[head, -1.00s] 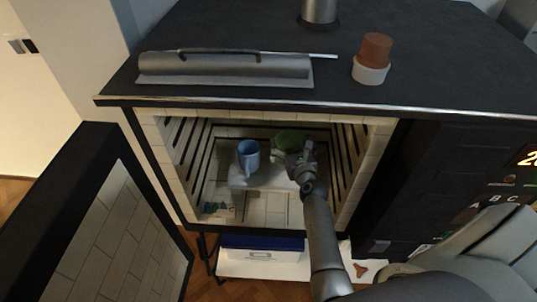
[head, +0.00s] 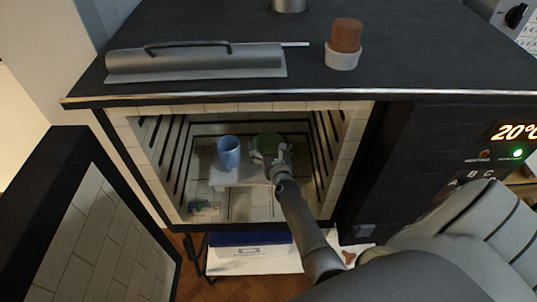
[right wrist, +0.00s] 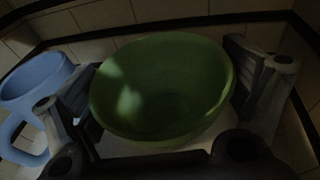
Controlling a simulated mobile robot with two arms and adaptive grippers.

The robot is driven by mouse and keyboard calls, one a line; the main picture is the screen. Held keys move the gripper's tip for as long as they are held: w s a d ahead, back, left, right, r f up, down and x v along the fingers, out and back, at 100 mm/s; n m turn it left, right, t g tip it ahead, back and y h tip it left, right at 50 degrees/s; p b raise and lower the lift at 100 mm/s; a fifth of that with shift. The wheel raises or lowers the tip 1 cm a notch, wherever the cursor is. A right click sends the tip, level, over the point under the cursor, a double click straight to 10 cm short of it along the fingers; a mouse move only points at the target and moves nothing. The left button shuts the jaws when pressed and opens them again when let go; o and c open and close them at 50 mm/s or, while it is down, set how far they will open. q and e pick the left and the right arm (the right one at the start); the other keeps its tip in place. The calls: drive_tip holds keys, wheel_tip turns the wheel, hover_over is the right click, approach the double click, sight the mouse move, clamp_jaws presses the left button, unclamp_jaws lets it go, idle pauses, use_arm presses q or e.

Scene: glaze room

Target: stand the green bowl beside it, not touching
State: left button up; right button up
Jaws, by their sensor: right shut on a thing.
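The green bowl (head: 267,144) is inside the open kiln, over the right part of the pale shelf (head: 226,179). My right gripper (head: 268,153) reaches in from the front and is shut on the bowl. In the right wrist view the bowl (right wrist: 163,88) is between the two fingers (right wrist: 165,95), tilted toward the camera. The blue mug (head: 229,152) stands on the shelf to the left of the bowl, and a gap shows between them in the head view. In the wrist view the mug (right wrist: 36,88) is close beside the left finger. Whether the bowl's base touches the shelf is hidden. My left gripper is out of view.
The kiln's slotted side walls (head: 328,148) stand close on the right. Small coloured pieces (head: 203,207) lie on the kiln floor at front left. The kiln door (head: 85,225) hangs open at left. A terracotta pot in a white cup (head: 343,58) stands on top.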

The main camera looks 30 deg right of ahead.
sight(269, 153)
drive_tip(key=shift+f+b, duration=1.2)
drive_tip(key=shift+f, duration=0.25)
drive_tip(key=shift+f, duration=0.15)
drive_tip(key=o, duration=0.8)
drive_tip(key=shift+s+a+r+p, duration=0.1)
drive_tip(key=shift+s+r+p, duration=0.2)
drive_tip(key=shift+p, duration=0.05)
drive_tip(key=shift+p+v, duration=2.4)
drive_tip(key=shift+v, duration=3.25)
